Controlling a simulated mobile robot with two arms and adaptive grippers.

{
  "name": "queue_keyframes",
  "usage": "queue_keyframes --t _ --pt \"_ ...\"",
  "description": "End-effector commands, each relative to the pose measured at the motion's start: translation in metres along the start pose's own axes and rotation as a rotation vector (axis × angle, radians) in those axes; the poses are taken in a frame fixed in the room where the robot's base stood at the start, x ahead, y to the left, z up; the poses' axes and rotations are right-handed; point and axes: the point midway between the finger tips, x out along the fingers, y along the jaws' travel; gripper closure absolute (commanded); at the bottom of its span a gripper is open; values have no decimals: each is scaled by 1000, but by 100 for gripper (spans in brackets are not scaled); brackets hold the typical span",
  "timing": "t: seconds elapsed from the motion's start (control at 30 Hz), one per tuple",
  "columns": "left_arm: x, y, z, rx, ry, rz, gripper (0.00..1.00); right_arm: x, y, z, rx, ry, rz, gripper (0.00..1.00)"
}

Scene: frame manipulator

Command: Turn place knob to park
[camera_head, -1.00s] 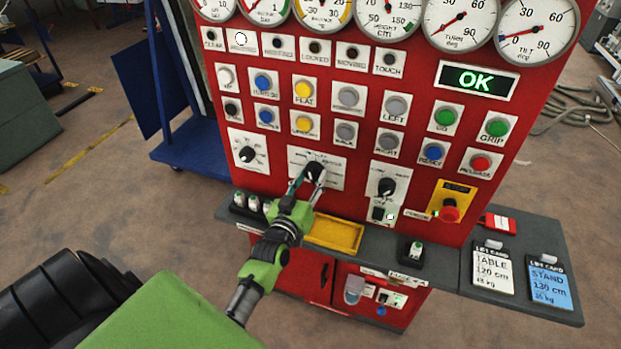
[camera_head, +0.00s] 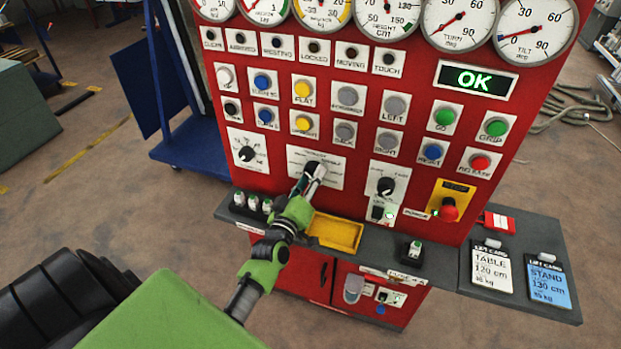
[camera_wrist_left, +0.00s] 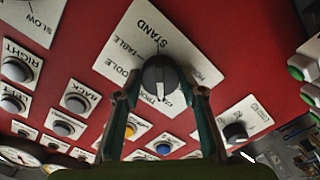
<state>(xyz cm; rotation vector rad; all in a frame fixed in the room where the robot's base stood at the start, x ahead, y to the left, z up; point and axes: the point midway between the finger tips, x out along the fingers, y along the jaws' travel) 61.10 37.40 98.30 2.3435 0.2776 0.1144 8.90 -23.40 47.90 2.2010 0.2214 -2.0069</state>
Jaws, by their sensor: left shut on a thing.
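The place knob (camera_head: 312,168) is a black round knob on a white label plate (camera_head: 334,179), in the middle of the red panel's lower row. My right gripper is not in view.
Other black knobs (camera_head: 246,153) (camera_head: 386,186) flank the plate. Push buttons and a lamp row stand above; a green OK display (camera_head: 476,80) is at upper right. A grey shelf (camera_head: 440,262) with a yellow tray (camera_head: 335,233) and cards juts out below. A red emergency button (camera_head: 448,210) is at right.

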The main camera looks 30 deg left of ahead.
Motion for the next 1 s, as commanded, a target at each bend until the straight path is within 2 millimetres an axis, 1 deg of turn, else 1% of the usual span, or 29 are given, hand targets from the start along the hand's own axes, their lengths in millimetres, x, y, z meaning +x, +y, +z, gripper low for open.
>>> queue_keyframes --t 0.33,0.37,0.4,0.77,0.87,0.97,1.0 --pt "0 0 0 -2 1 1 84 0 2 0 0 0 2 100" --pt "0 0 0 -1 1 1 55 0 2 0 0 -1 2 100" --pt "0 0 0 -1 1 1 46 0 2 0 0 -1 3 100" --pt "-1 0 0 -1 0 0 46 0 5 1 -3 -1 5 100" --pt "-8 0 0 -1 0 0 46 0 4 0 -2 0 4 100" --pt "-22 -1 1 -2 -1 -1 46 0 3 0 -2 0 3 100" --pt "-30 -1 1 -2 -1 -2 46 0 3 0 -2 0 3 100"
